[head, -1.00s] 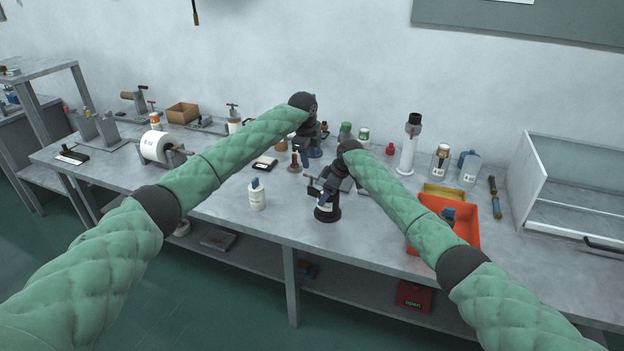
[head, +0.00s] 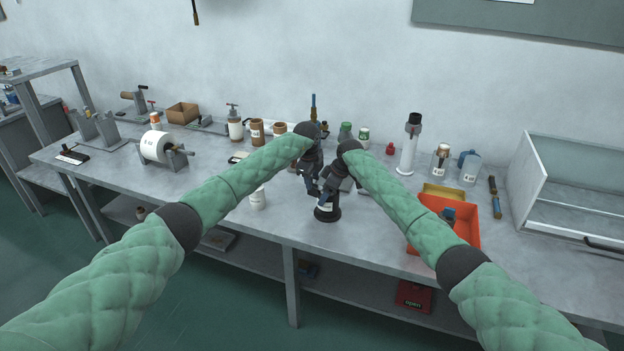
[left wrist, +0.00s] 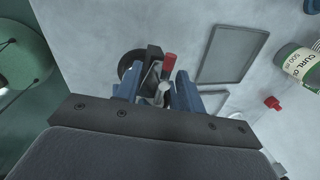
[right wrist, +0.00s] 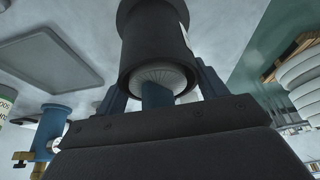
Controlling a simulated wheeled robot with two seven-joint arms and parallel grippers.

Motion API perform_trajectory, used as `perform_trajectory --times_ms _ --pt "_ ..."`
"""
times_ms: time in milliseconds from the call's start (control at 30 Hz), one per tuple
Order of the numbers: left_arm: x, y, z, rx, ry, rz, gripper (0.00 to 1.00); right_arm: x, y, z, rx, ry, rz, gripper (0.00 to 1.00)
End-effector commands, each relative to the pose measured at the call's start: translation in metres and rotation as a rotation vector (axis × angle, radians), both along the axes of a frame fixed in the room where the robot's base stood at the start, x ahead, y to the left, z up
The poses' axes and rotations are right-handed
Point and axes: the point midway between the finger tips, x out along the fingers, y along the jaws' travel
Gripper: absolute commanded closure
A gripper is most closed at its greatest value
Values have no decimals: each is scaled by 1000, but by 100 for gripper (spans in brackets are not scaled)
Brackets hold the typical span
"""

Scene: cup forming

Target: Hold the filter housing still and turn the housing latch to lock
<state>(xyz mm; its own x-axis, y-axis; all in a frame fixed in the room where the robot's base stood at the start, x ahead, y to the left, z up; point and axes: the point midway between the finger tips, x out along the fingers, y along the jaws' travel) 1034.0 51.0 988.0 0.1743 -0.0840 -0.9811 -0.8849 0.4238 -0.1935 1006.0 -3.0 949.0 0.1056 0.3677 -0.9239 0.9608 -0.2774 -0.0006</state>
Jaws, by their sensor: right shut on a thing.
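The black filter housing (head: 327,212) stands on the table and carries a pale label. In the right wrist view the housing (right wrist: 154,32) is a dark cylinder with a ribbed pale ring and a blue core at its near end. My right gripper (right wrist: 160,90) is shut on it, one blue finger on each side. My left gripper (left wrist: 159,92) is open, close beside the housing in the head view (head: 312,188). A red-tipped lever (left wrist: 169,64), seemingly the latch, and grey metal parts show between its fingers; I cannot tell whether they touch.
An orange bin (head: 462,234) is to the right and a tall white cylinder (head: 408,152) behind. In the left wrist view, a flat grey tray (left wrist: 233,54) and a small red piece (left wrist: 272,103) lie nearby.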

Motion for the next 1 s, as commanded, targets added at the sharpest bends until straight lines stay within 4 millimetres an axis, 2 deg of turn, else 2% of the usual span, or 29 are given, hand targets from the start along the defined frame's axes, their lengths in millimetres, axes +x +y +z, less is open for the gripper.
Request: perform_trajectory --times_ms 67,233,267,1000 --pt "0 0 0 0 0 0 65 0 0 0 0 0 0 66" --pt "0 0 1 0 -1 0 98 0 1 0 0 1 1 66" --pt "0 0 1 0 -1 0 100 0 1 0 0 1 1 66" --pt "1 -1 3 -2 -3 -1 100 -1 2 -1 1 2 3 66"
